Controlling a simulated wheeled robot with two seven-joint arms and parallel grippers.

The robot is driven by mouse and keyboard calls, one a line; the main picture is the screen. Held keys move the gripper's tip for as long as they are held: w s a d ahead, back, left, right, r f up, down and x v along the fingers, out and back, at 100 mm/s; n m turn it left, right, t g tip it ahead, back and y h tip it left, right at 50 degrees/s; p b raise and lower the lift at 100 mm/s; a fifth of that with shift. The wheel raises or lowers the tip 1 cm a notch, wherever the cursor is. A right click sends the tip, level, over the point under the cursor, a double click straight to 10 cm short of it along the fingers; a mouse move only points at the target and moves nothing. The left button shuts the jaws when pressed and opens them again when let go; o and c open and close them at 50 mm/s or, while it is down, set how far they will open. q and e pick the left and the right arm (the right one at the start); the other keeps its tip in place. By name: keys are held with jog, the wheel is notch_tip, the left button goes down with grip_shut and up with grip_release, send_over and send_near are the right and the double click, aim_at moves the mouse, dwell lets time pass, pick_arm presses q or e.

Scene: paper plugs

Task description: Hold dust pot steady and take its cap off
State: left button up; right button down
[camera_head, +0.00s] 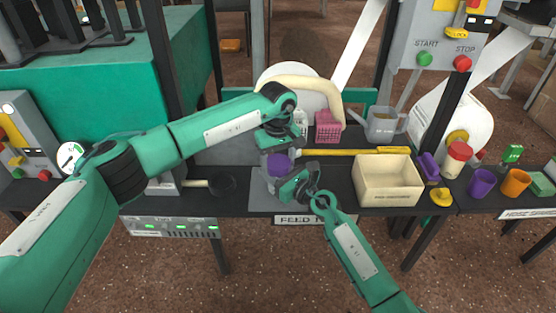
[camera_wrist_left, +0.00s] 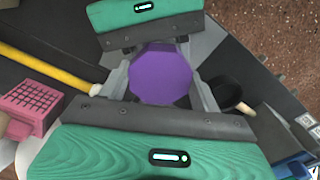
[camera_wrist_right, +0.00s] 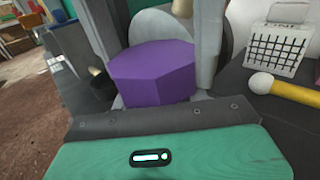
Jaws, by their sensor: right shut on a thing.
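The dust pot shows as a purple, many-sided piece (camera_head: 278,164), upright at the front of the dark bench. Its flat top (camera_wrist_left: 160,72) fills the gap between the fingers in the left wrist view; its side (camera_wrist_right: 153,78) shows in the right wrist view. I cannot tell where cap and pot meet. My left gripper (camera_head: 274,150) is above, pointing down, open with its fingers on either side of the purple top. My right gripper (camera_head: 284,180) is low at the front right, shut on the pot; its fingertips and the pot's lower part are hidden.
A cream box (camera_head: 390,198) stands to the right, with a yellow-handled tool (camera_head: 350,152) behind. A pink basket (camera_head: 327,127) and grey watering can (camera_head: 382,124) stand at the back. A dark round pan (camera_head: 222,186) lies left. Purple (camera_head: 481,182) and orange (camera_head: 515,182) cups are far right.

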pick_arm(q)
jog(key=n, duration=1)
jog(key=o, duration=1.1)
jog(key=shift+c, duration=0.2)
jog(key=shift+r, duration=0.1)
